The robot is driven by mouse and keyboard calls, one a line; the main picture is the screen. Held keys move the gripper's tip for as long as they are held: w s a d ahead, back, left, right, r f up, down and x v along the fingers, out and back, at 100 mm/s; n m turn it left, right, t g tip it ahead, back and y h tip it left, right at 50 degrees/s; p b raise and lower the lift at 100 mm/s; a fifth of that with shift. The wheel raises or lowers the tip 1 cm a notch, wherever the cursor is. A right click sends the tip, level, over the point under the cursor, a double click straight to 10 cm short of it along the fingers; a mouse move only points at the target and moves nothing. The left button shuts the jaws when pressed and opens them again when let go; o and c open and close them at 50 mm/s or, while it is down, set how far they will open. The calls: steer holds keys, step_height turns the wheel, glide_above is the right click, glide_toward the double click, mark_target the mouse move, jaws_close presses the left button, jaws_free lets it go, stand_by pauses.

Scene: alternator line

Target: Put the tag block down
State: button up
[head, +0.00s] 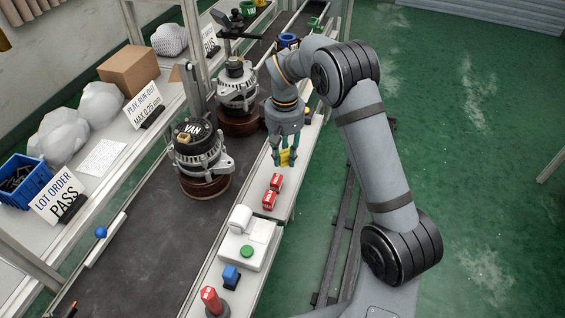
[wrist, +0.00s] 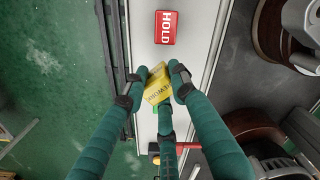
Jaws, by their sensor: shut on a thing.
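My gripper (head: 286,158) is over the white ledge beside the conveyor, its teal fingers closed around a yellow tag block (head: 285,157). In the wrist view the block (wrist: 158,86) is tilted between the fingertips of my gripper (wrist: 156,82), with dark lettering partly covered. A small green thing (wrist: 163,106) shows just past the block, partly hidden by a finger. I cannot tell whether the block touches the ledge. A red block reading HOLD (wrist: 165,27) lies on the ledge, apart from the yellow block. In the head view two red blocks (head: 276,181) (head: 268,199) lie nearer than my gripper.
Alternators, one marked VAN (head: 197,150), stand on round brown bases on the dark conveyor (head: 145,235).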

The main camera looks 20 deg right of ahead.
mark_target(282, 165)
steer(key=shift+w+a+f, duration=0.15)
steer(key=shift+a+f, duration=0.15)
steer(key=shift+f, duration=0.2)
steer(key=shift+f+p, duration=0.3)
steer(key=shift+f, duration=1.4)
steer(key=shift+f, duration=0.1)
steer(key=shift+f, duration=0.2)
steer(key=o, duration=0.8)
steer(key=shift+r, duration=0.1)
step_height(282, 165, up, 12)
steer(key=shift+r, duration=0.2)
